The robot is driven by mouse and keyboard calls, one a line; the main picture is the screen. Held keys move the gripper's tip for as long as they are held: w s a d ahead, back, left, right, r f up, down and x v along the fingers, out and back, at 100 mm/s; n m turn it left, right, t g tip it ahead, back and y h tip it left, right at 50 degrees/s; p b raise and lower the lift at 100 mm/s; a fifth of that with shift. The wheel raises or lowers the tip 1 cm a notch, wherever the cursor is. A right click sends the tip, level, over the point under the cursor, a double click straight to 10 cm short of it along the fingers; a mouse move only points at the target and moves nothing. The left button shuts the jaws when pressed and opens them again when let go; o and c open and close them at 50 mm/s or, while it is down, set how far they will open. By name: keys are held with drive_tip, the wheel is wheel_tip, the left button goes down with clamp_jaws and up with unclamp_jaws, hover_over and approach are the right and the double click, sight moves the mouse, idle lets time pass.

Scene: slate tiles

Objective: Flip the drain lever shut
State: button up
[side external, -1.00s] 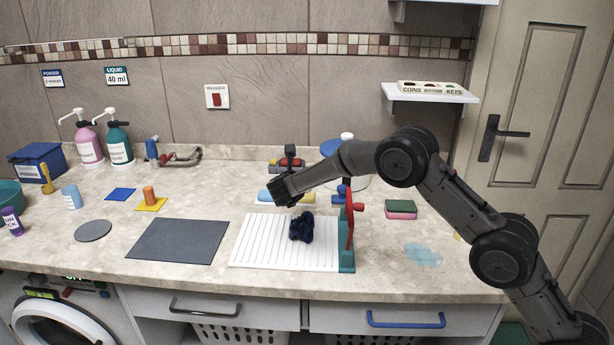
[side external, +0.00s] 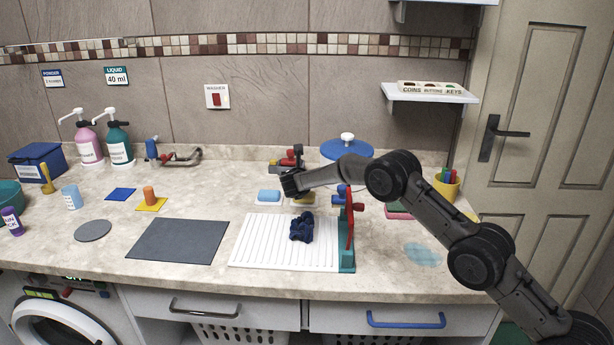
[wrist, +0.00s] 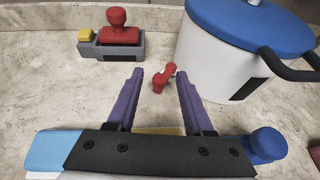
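My gripper (side external: 290,184) is over the back middle of the counter, behind the white ribbed board. In the wrist view its purple fingers (wrist: 160,72) are apart with nothing held. A small red lever-like piece (wrist: 163,78) shows between the fingertips, low on the counter; I cannot tell whether it is the drain lever or whether a finger touches it.
A white pot with a blue lid (wrist: 250,25) stands close at the right. A grey block with a red knob (wrist: 118,35) is at the back left. A blue sponge (side external: 269,196) and dark cloth (side external: 302,227) lie nearby. The counter's front left has a grey mat (side external: 178,241).

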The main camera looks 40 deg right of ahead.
clamp_jaws()
drive_tip(key=shift+s+d+r+n+t, duration=0.15)
drive_tip(key=shift+s+d+n+t, duration=0.05)
drive_tip(key=shift+n+t, duration=0.2)
drive_tip(key=shift+s+d+n+t+y, duration=0.35)
drive_tip(key=shift+n+t+y, duration=0.25)
drive_tip(key=shift+n+y, duration=0.25)
drive_tip(key=shift+s+d+n+t+y, duration=0.2)
drive_tip(key=shift+s+n+t+y, duration=0.2)
drive_tip(key=shift+n+t+y, duration=0.3)
drive_tip(key=shift+y, duration=0.25)
drive_tip(key=shift+c, duration=0.8)
unclamp_jaws()
drive_tip(key=shift+o, duration=1)
drive_tip(key=shift+a, duration=0.1)
